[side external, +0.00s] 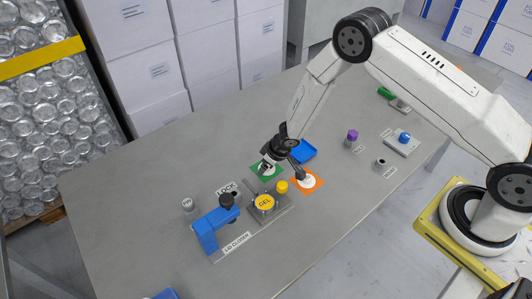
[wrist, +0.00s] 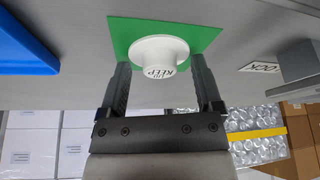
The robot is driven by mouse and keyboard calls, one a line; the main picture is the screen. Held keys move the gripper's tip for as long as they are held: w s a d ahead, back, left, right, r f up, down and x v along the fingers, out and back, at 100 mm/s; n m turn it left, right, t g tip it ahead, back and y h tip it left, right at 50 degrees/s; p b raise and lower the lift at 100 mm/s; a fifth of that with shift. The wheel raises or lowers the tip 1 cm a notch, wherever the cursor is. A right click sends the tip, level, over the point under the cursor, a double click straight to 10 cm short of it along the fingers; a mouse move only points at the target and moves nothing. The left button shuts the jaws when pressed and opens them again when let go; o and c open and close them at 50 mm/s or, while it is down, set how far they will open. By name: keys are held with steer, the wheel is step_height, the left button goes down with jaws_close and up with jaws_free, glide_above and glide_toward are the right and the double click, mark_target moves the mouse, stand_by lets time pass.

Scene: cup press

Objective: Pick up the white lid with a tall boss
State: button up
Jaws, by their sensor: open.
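The white lid with a tall boss (wrist: 165,50) lies on a green mat (wrist: 120,32). Its boss points toward the wrist camera and carries text with the word "KEEP". In the side external view the lid (side external: 267,171) is partly hidden by my gripper (side external: 281,168). My gripper in the wrist view (wrist: 161,72) is open, one finger on each side of the boss, with visible gaps. Nothing is held. I cannot tell the exact height of the fingertips over the mat.
Another white piece (side external: 306,182) is on an orange mat (side external: 318,177) close to my gripper's right finger. A blue tray (side external: 303,151) lies behind. A fixture with a yellow "GEL" cup (side external: 264,202) and a blue press (side external: 212,228) stand in front. The table's left side is clear.

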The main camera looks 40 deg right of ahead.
mark_target(271, 171)
steer(key=c, duration=0.8)
steer(key=shift+r, duration=0.2)
steer(key=shift+r, duration=1.45)
steer(key=shift+s+d+r, duration=0.1)
steer(key=shift+s+r, duration=0.65)
steer(key=shift+r, duration=0.1)
steer(key=s+d+r, duration=0.1)
steer(key=s+r, duration=0.7)
steer(key=s, duration=0.4)
steer(key=shift+s+d, duration=0.2)
